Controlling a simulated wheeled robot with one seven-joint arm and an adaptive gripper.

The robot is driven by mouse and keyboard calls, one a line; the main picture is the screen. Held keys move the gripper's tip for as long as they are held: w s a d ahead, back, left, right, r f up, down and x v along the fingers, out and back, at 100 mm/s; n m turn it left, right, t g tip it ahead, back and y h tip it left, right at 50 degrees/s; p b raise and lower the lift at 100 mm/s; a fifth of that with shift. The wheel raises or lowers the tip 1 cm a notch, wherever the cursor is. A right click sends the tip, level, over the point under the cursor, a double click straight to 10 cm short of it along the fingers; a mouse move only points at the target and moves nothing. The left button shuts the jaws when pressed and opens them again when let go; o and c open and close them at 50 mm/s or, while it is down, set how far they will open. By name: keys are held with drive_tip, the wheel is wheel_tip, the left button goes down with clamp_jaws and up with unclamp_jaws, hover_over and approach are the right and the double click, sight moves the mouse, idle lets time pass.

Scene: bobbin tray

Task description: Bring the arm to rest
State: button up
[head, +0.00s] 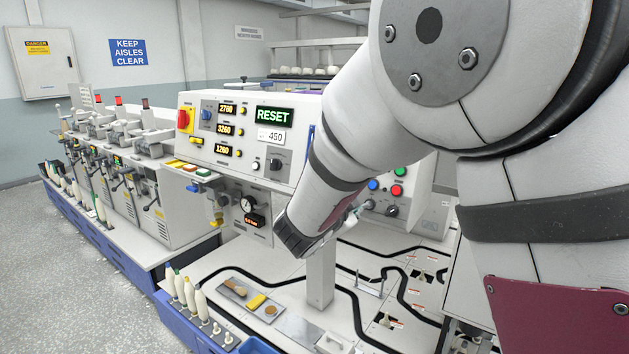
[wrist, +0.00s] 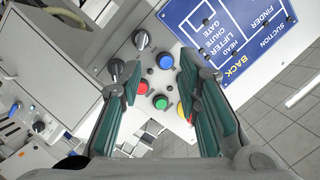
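My arm (head: 400,110) fills the upper right of the head view, bent down toward the middle of the machine. My gripper (wrist: 160,70) shows in the wrist view with its two green-padded fingers spread apart and nothing between them. Beyond the fingers is a button panel with a blue button (wrist: 165,62), a green button (wrist: 162,103) and a red button (wrist: 142,88). In the head view the gripper is mostly hidden behind my own arm. I cannot tell how far the fingertips are from the panel.
A control console (head: 245,135) with a lit RESET display stands left of my arm. Below it, a light work deck (head: 235,262) carries black curved tracks and a small tray (head: 250,298). White bobbins (head: 190,293) stand at its front left. The aisle floor (head: 60,270) is clear.

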drive_tip(key=s+r+n+g+y, duration=0.2)
drive_tip(key=s+r+n+y, duration=0.65)
drive_tip(key=s, duration=0.45)
drive_tip(key=s+d+f+n+g, duration=0.2)
drive_tip(key=s+d, duration=0.1)
drive_tip(key=s, duration=0.5)
drive_tip(key=s+d+f+n+g+h, duration=0.1)
drive_tip(key=s+d+f+n+g, duration=0.1)
drive_tip(key=s, duration=0.7)
drive_tip(key=s+d+f+n+g+h, duration=0.1)
drive_tip(key=s+d+f+n+g, duration=0.1)
drive_tip(key=s+d, duration=0.3)
drive_tip(key=s, duration=0.3)
drive_tip(key=shift+s+f+g, duration=0.3)
drive_tip(key=shift+f, duration=0.1)
